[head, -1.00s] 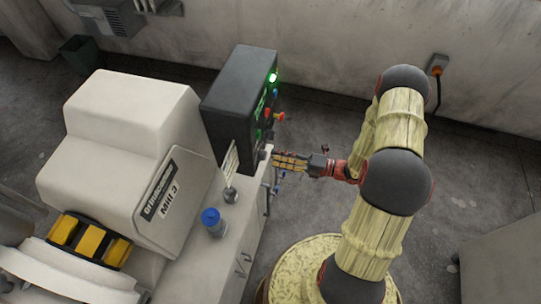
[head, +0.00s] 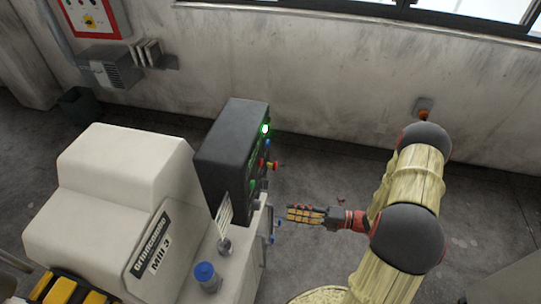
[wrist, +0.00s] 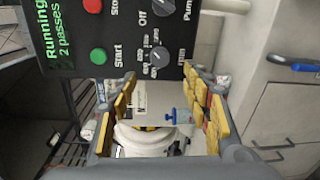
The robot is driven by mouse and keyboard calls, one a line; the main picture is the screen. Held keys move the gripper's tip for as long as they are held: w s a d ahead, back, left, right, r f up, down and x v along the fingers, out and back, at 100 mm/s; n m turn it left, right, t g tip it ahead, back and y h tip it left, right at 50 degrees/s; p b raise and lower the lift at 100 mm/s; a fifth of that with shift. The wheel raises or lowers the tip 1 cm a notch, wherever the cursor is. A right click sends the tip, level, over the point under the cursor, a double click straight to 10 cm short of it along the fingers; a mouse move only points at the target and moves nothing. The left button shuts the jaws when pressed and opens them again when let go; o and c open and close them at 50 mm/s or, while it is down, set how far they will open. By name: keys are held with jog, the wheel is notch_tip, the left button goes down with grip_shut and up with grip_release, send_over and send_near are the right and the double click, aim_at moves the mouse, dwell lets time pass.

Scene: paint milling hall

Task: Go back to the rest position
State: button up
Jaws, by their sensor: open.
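My gripper (head: 290,214) is open and empty in the head view, to the right of the black control panel (head: 232,150) on the machine labelled Mill 3 (head: 115,185). A gap shows between them. In the wrist view my gripper (wrist: 162,95) has its yellow-padded fingers spread, with nothing between them. The panel (wrist: 120,60) fills the top left there. Its screen (wrist: 52,30) reads "Running 2 passes". A red Stop button (wrist: 92,5), a green Start button (wrist: 98,56) and black knobs (wrist: 160,55) show beside it.
A white cabinet (head: 245,255) stands under the panel, with a blue-capped container (head: 206,277) on top. Bare floor (head: 320,175) lies right of the panel, up to the wall (head: 330,95). A grey box (head: 510,275) stands at the lower right.

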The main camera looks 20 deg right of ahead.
jog(key=s+a+r+n+g+h+b, duration=0.1)
jog(key=s+a+n+g+h+b, duration=0.15)
jog(key=s+n+g, duration=0.75)
jog(key=s+a+n+g+h+b, duration=0.1)
jog(key=s+n+g+h+b, duration=0.3)
jog(key=n, duration=1.1)
notch_tip(320, 180, up, 7)
jog(key=d+n+t+h+b, duration=0.1)
jog(key=n+t+h+b, duration=0.45)
jog(key=n, duration=0.65)
jog(key=s+a+r+n+t+h+b, duration=0.1)
jog(key=a+r+n+t+h+b, duration=0.1)
jog(key=a+r+n+t+b, duration=0.2)
jog(key=shift+s+a+r+n+b, duration=0.2)
jog(key=shift+a+r+n+b, duration=0.3)
jog(key=shift+a+r+b, duration=0.95)
